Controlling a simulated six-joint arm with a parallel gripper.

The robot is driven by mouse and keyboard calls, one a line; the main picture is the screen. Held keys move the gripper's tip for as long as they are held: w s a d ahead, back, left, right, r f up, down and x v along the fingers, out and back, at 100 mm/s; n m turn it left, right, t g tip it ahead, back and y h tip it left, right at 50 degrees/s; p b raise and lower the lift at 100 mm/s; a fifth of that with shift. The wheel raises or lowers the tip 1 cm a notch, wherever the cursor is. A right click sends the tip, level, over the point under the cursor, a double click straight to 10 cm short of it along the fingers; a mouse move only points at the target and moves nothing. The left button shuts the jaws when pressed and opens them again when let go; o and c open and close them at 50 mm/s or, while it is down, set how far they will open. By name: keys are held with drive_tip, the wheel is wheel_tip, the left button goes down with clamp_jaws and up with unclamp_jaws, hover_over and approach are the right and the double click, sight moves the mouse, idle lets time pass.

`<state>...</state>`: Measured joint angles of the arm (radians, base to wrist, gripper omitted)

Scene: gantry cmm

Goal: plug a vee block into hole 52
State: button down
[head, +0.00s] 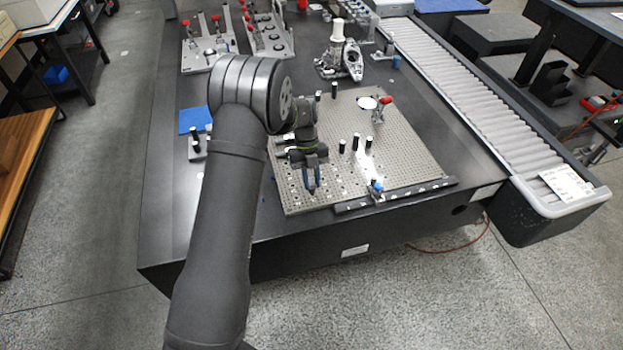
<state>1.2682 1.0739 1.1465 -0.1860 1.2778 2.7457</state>
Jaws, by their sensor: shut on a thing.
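My gripper (312,184) points down over the front left part of the perforated fixture plate (410,150). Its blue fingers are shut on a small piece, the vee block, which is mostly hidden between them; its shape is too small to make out. The fingertips are close to the plate surface; I cannot tell whether the piece touches it. The plate has rows of small holes with pale labels near its front left. Hole 52 cannot be picked out, as the numbers are unreadable at this size and my arm covers part of the plate's left side.
Several black-topped pins (356,142) stand mid-plate, right of my gripper. A red-handled clamp (381,108) stands farther back. A dark rail (405,194) with a blue-topped part (376,187) runs along the front edge. A roller conveyor (480,95) lies right.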

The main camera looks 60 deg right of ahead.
drive_tip(key=shift+f, duration=0.7)
drive_tip(key=c, duration=1.2)
unclamp_jaws()
drive_tip(key=v, duration=1.7)
drive_tip(key=shift+r, duration=0.25)
drive_tip(key=shift+f, duration=0.1)
drive_tip(key=x, duration=1.7)
drive_tip(key=shift+f, duration=0.1)
drive_tip(key=shift+r, duration=0.2)
